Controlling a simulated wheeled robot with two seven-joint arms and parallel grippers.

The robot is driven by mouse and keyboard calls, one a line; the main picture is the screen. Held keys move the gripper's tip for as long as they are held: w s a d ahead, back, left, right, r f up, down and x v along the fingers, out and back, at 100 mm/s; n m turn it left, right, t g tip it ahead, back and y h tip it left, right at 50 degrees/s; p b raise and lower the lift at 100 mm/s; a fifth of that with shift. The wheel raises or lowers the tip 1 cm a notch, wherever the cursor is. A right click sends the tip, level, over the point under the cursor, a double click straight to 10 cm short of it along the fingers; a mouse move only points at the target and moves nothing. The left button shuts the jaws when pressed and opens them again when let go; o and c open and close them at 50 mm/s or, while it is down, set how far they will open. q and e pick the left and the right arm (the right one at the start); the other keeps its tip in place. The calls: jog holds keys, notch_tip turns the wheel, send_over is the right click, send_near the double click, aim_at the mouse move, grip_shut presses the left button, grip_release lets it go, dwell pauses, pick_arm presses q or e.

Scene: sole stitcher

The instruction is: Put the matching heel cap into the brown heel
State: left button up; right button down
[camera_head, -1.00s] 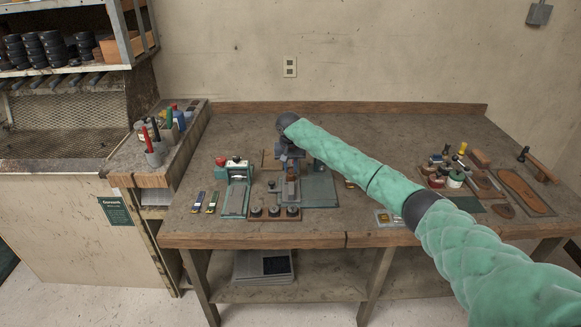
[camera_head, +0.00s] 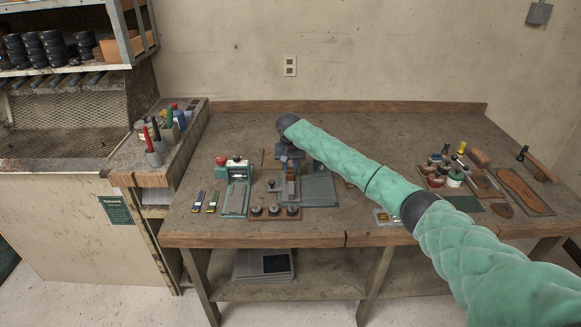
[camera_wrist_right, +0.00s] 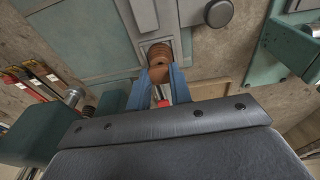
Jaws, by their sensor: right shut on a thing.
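My right gripper (camera_wrist_right: 160,88) shows in the right wrist view, with its two blue fingers shut on a brown, layered, rounded piece that looks like the brown heel (camera_wrist_right: 160,60). The far end of this piece is at the slot of a grey metal fixture; I cannot tell whether it touches. In the head view the right gripper (camera_head: 290,170) is over the small fixture at the middle of the bench, partly hidden by its own wrist. Several dark round caps, perhaps heel caps (camera_head: 274,211), sit on a wooden strip at the bench's front. The left gripper is not in view.
A green press (camera_head: 236,186) stands left of the fixture. A teal mat (camera_head: 319,188) lies to its right. Tools, jars and a brown sole (camera_head: 520,188) crowd the right of the bench (camera_head: 400,130). The bench's back is mostly clear.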

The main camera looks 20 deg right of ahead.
jog(key=shift+f+p, duration=0.15)
jog(key=shift+p, duration=0.3)
dwell(0.7)
dwell(0.4)
jog(key=c, duration=0.9)
grip_release()
jog(key=shift+o, duration=0.2)
jog(key=shift+r+p, duration=3.2)
jog(key=shift+r, duration=0.3)
jog(key=shift+f, duration=0.1)
